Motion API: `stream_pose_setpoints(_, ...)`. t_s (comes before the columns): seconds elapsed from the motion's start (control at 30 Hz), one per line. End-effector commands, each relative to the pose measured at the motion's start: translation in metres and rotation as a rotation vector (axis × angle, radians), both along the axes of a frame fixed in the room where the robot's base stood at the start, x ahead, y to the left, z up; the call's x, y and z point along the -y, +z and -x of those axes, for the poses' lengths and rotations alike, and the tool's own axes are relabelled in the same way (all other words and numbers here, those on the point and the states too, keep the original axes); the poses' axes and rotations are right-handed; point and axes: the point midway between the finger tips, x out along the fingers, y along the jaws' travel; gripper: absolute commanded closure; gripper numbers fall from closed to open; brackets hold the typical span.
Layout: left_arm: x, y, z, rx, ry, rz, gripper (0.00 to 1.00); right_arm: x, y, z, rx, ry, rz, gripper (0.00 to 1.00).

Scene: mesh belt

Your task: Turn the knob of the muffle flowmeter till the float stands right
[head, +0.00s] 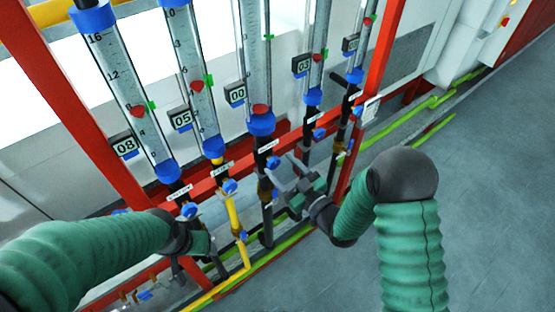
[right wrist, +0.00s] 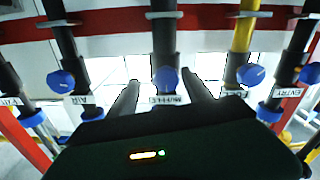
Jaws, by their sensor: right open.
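The muffle flowmeter is the middle glass tube (head: 253,60) in the head view, with a 00 display (head: 236,95). Its red float (head: 260,110) sits at the bottom of the tube, well below the green mark (head: 267,37). Its blue knob (head: 273,162) is below the tube; in the right wrist view the knob (right wrist: 165,80) is above the MUFFLE label (right wrist: 168,99). My right gripper (head: 280,172) is open, its fingers on either side of the knob in the wrist view, with no clear contact. My left gripper (head: 205,243) is low at left, its fingers unclear.
Neighbouring flowmeters stand close on both sides, with displays 08 (head: 124,146) and 05 (head: 181,118) at left. Blue knobs for AIR (right wrist: 61,81) and FUEL (right wrist: 250,76) flank the muffle knob. A red frame (head: 375,60) and yellow pipe (head: 236,225) are near. Floor at right is clear.

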Motion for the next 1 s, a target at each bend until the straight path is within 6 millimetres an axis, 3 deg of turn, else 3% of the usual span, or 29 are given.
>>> stream_pose_setpoints(0.2,0.000,0.006,0.000,0.000,0.000,0.000,0.30,-0.015,0.001,-0.014,0.001,0.002,0.003,0.41)
stream_pose_setpoints(0.43,0.000,0.006,0.000,0.000,0.000,0.000,0.30,-0.014,0.000,-0.015,0.001,0.001,0.002,0.43)
stream_pose_setpoints(0.87,0.000,0.006,0.000,0.000,0.000,0.000,0.30,-0.013,-0.001,-0.014,-0.002,-0.001,0.003,0.99)
stream_pose_setpoints(1.0,0.000,0.005,0.000,0.000,0.000,0.000,0.30,-0.012,-0.002,-0.014,-0.002,-0.002,0.005,1.00)
